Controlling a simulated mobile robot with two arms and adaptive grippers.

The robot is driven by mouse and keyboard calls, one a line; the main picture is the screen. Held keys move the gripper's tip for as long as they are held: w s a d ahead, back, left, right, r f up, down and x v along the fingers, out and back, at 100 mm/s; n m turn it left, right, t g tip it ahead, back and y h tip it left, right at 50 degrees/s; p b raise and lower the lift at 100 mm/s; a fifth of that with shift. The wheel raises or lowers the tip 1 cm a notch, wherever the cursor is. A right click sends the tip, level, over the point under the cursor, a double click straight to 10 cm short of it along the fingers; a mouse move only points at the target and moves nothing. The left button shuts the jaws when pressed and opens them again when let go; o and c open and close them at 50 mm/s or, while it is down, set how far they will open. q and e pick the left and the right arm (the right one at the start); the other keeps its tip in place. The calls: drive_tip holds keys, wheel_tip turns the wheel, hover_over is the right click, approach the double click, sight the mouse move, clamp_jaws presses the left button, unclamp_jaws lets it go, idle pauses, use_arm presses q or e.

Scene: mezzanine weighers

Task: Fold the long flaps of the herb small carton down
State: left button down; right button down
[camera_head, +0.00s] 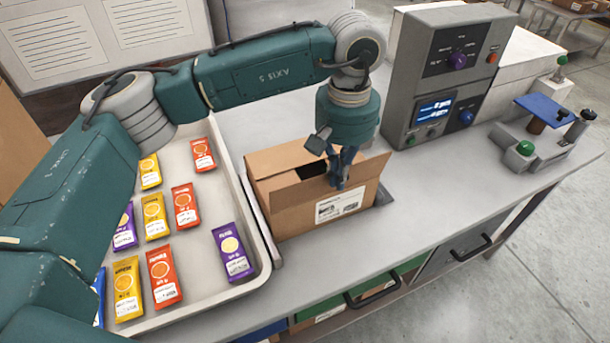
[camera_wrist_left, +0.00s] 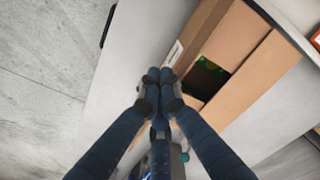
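The herb small carton (camera_head: 295,214) is an open brown cardboard box with a white label on its front wall, standing on the bench. Its far long flap (camera_head: 285,157) lies inward over part of the top. The near long flap (camera_head: 300,192) appears raised along the front edge. A dark gap between them shows green contents in the left wrist view, where the carton (camera_wrist_left: 248,85) also shows. My left gripper (camera_head: 338,184) points down at the near flap. Its fingertips (camera_wrist_left: 158,76) are together beside the carton's labelled side; I see no flap between them. My right gripper is out of view.
A pale tray (camera_head: 262,262) of coloured sachets stands left of the carton. A grey control box (camera_head: 420,75) stands behind right. A device with a blue plate (camera_head: 548,108) is at the far right. Bench in front and right of the carton is clear.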

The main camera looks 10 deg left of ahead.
use_arm(q)
drive_tip(key=shift+w+a+r, duration=0.2)
drive_tip(key=shift+w+a, duration=0.4)
drive_tip(key=shift+w, duration=0.25)
drive_tip(key=shift+w+a+r, duration=0.15)
drive_tip(key=shift+w+a, duration=0.45)
drive_tip(key=shift+w, duration=0.25)
